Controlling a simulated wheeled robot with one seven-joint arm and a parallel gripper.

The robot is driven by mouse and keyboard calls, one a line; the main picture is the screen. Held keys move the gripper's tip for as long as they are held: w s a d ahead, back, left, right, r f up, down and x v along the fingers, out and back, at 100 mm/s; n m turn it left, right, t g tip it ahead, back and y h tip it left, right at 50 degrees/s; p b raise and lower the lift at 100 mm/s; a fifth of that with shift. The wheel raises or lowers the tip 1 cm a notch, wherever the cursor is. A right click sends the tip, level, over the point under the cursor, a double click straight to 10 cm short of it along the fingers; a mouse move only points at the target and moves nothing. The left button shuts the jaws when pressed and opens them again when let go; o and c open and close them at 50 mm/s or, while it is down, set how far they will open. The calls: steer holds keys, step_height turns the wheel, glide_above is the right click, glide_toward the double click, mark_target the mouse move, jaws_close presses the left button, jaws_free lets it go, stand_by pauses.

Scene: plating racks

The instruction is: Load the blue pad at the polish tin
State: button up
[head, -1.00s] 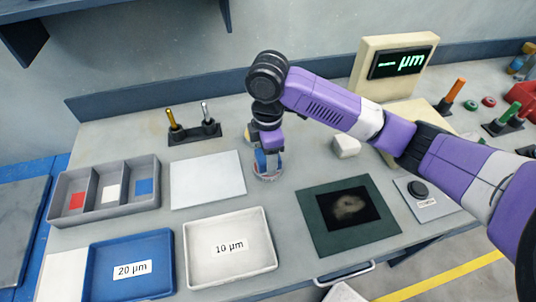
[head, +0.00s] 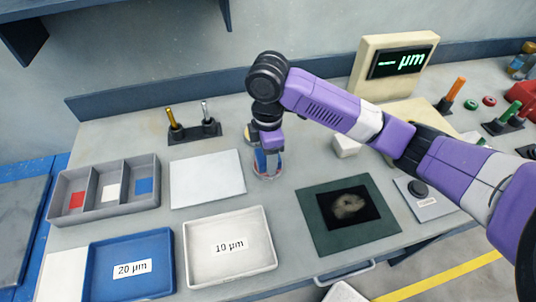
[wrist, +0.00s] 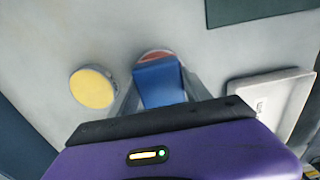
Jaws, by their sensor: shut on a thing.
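My gripper (head: 268,165) points down over the back middle of the bench, shut on a blue pad (wrist: 160,84). The pad shows between the fingers in the wrist view. Right below it is a round tin with a reddish face (wrist: 155,55), mostly hidden by the pad; its rim also shows in the head view (head: 267,177). I cannot tell whether the pad touches it. A second round tin with a yellow face (wrist: 92,88) lies to its left in the wrist view, apart from the gripper. No lettering is readable on either tin.
A grey three-part tray (head: 105,210) with red, white and blue squares stands at left. A white sheet (head: 207,180), blue 20 µm tray (head: 100,285), white 10 µm tray (head: 265,262) and green mat (head: 385,238) surround the gripper. A small white block (head: 346,147) is to its right.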

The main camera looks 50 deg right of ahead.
stand_by(0.4)
steer(key=shift+r+p, duration=3)
steer(key=shift+r, duration=0.5)
